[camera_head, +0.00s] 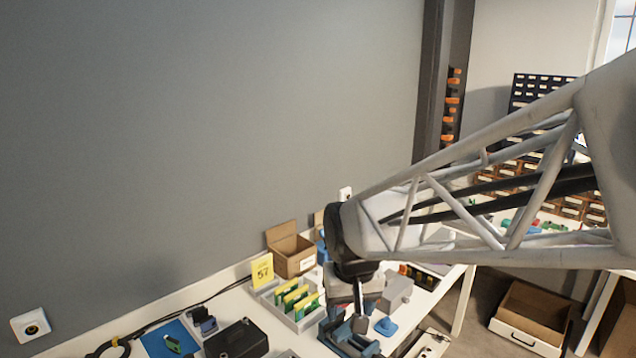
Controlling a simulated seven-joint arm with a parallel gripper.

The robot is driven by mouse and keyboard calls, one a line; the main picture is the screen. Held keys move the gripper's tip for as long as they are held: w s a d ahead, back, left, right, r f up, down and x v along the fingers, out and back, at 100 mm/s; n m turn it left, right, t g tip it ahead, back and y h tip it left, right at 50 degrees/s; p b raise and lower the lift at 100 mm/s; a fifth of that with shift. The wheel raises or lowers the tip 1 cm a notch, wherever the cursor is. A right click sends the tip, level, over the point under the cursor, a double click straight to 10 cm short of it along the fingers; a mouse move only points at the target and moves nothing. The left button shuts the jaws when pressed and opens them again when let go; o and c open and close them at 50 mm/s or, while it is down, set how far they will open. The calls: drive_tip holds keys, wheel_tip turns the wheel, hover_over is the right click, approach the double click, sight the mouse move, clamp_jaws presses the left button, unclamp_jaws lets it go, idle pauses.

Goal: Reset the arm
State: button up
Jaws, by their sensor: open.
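My arm reaches in from the right, a white truss link ending in a dark wrist. My gripper (362,308) hangs below the wrist and points down over the white table (222,304). It is open, and I see nothing held between its fingers. A blue-grey vise-like fixture (348,340) stands just below and around the fingertips in the picture. I cannot tell whether the fingers touch it.
A grey tray with green and yellow boards (296,300), a yellow sign (262,270) and an open carton (290,252) stand left of my gripper. A black box (236,341) is nearer. A grey wall (200,130) rises behind. A drawer box (530,318) sits lower right.

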drive_tip(key=s+d+r+m+t, duration=0.1)
drive_tip(key=s+d+r+m, duration=0.1)
drive_tip(key=s+d, duration=1)
drive_tip(key=shift+s+d+h, duration=0.3)
drive_tip(key=shift+s+d, duration=0.1)
drive_tip(key=shift+s, duration=1.85)
